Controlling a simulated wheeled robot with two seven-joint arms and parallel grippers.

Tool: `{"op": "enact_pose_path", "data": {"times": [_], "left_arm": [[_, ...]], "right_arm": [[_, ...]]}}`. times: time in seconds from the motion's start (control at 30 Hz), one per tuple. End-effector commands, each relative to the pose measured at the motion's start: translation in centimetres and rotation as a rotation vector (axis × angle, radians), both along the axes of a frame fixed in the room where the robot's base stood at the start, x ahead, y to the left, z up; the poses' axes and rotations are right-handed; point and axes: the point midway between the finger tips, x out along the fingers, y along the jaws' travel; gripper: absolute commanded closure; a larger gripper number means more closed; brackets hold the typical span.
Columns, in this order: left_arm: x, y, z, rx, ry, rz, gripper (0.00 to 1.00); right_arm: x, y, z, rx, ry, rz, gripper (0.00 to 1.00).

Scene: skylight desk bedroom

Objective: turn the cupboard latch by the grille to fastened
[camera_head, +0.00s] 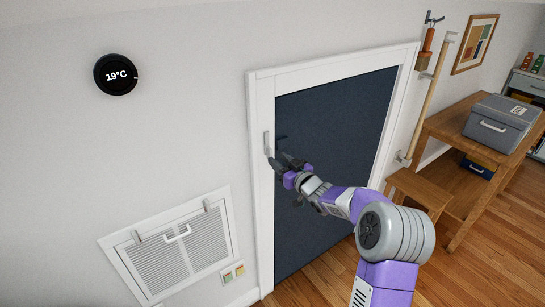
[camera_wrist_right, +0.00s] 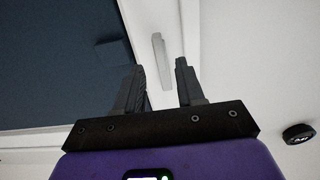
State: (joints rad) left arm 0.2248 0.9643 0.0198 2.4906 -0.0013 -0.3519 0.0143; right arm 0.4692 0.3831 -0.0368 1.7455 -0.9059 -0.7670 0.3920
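The cupboard latch (camera_head: 267,143) is a slim light-grey bar on the white left frame of the dark blue cupboard door (camera_head: 335,130). It stands roughly upright, along the frame. My right gripper (camera_head: 285,160) is just below and right of it, in front of the door's left edge. In the right wrist view the latch (camera_wrist_right: 161,61) shows beyond the gap between my two dark fingers (camera_wrist_right: 162,85). The fingers are apart with nothing held, and the latch looks clear of them. My left gripper is not in view.
A round thermostat (camera_head: 115,74) is higher up. A wooden table (camera_head: 450,130) with a grey box (camera_head: 503,122) stands right.

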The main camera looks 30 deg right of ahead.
Motion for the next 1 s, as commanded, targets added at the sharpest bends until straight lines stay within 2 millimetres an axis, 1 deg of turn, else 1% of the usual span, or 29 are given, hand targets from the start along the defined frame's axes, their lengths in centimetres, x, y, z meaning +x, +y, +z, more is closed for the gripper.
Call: {"op": "enact_pose_path", "data": {"times": [0.03,0.1,0.3,0.43,0.67,0.7,0.77,0.93,1.0], "left_arm": [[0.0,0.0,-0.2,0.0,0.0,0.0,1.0],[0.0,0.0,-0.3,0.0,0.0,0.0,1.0],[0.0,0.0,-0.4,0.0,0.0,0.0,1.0],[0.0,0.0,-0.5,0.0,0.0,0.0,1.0],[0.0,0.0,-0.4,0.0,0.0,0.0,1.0],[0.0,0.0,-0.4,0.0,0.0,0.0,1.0],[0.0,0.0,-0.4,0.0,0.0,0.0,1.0],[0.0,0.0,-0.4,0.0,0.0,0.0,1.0],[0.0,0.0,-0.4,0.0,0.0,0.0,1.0]], "right_arm": [[0.9,0.1,-0.1,-0.001,-0.002,0.002,0.62],[1.9,0.2,-0.1,0.001,0.0,0.001,0.62],[3.8,0.4,-0.1,0.001,0.0,0.0,0.62],[4.3,0.4,-0.1,0.001,0.001,-0.001,0.62],[4.3,0.4,-0.1,0.001,0.001,-0.002,0.62],[4.3,0.4,-0.1,0.001,0.001,-0.002,0.65],[4.3,0.4,-0.1,0.002,0.001,-0.002,0.74],[4.3,0.4,-0.1,0.002,0.001,-0.002,1.0],[4.3,0.4,-0.1,0.002,0.001,-0.002,1.0]]}}
